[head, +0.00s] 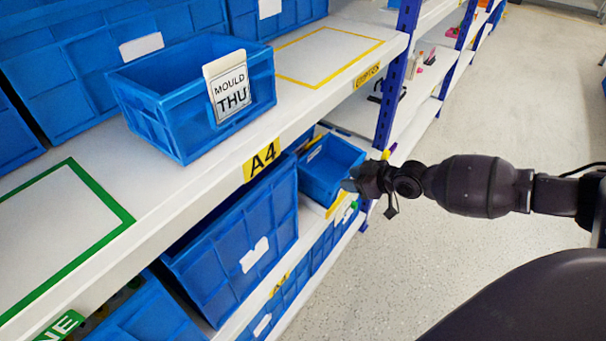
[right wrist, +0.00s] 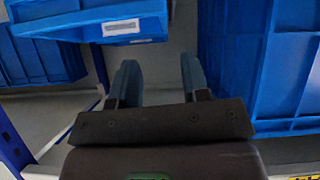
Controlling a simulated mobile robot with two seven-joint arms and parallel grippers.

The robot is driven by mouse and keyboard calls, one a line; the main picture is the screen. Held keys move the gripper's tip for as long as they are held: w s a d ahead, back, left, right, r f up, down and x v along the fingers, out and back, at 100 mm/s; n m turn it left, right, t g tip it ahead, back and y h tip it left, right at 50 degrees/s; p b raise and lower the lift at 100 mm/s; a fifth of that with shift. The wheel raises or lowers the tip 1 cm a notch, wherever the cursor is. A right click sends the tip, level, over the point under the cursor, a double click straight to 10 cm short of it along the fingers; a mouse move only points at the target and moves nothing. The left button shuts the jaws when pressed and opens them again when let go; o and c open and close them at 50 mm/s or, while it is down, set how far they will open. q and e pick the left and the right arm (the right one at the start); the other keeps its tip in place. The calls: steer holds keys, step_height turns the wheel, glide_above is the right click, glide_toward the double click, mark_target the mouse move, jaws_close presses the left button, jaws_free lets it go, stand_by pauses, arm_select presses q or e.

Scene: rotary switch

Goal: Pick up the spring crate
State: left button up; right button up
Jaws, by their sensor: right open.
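No label in view reads "spring", so I cannot confirm which crate is the spring crate. A small open blue crate (head: 322,178) sits on the lower shelf, beside a large blue bin. My right gripper (head: 349,184) is at this crate's right side in the head view; I cannot tell whether it touches. In the right wrist view the gripper (right wrist: 161,82) is open with nothing between its fingers. A blue crate with a white label (right wrist: 88,25) is ahead and to the left there. My left gripper is not in view.
A blue crate labelled "MOULD THU" (head: 165,105) stands on the upper shelf (head: 205,178), between a green-outlined area (head: 117,207) and an empty yellow-outlined area (head: 325,55). A large blue bin (head: 235,245) is below. A blue shelf post (head: 388,105) stands nearby. The aisle floor (head: 480,110) is clear.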

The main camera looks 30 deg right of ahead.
mark_target(316, 176)
steer(key=shift+m, duration=0.4)
steer(key=x, duration=0.2)
steer(key=b+x, duration=0.1)
steer(key=x, duration=0.3)
steer(key=shift+w+a+r, duration=0.1)
steer(key=shift+a+r, duration=0.2)
steer(key=shift+a, duration=0.05)
steer(key=shift+w+a+f+b, duration=0.25)
steer(key=shift+w+b, duration=0.05)
steer(key=shift+w, duration=0.25)
steer(key=b+x, duration=0.1)
steer(key=x, duration=0.2)
steer(key=shift+w+a+f, duration=0.1)
steer(key=shift+w, duration=0.1)
steer(key=shift+w+a+f, duration=0.1)
steer(key=shift+w+f, duration=0.05)
steer(key=shift+w, duration=0.35)
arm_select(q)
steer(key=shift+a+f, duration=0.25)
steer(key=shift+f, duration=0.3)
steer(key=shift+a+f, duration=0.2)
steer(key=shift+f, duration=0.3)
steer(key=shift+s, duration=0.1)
